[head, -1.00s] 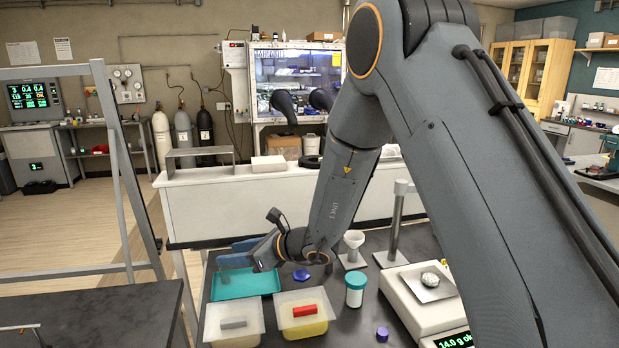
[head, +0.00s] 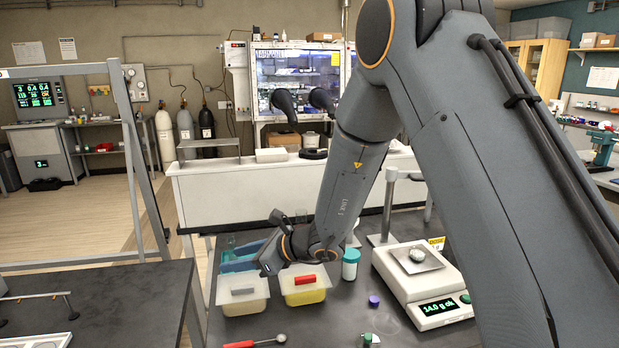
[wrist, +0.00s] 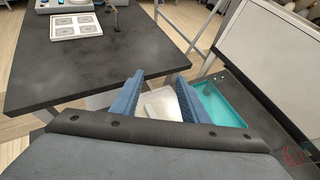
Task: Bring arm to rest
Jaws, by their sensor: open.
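My arm reaches down over the dark bench in the head view. My gripper (head: 256,258) is low over the back left of the bench, partly hidden by its own wrist. In the wrist view its two blue fingers (wrist: 158,94) stand apart with nothing held between them. A whitish container (wrist: 161,103) shows beyond the gap, and a teal tray (wrist: 222,104) shows to the right of the fingers. In the head view the gripper covers much of the tray and hangs just behind the clear tub with a grey block (head: 242,292).
A tub with a red block (head: 305,280), a teal-capped bottle (head: 350,264), a purple cap (head: 374,300) and a scale reading 14.0 g (head: 427,285) stand nearby. A red-handled spoon (head: 255,342) lies in front. Another dark table (head: 110,300) and a grey frame (head: 130,150) are left.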

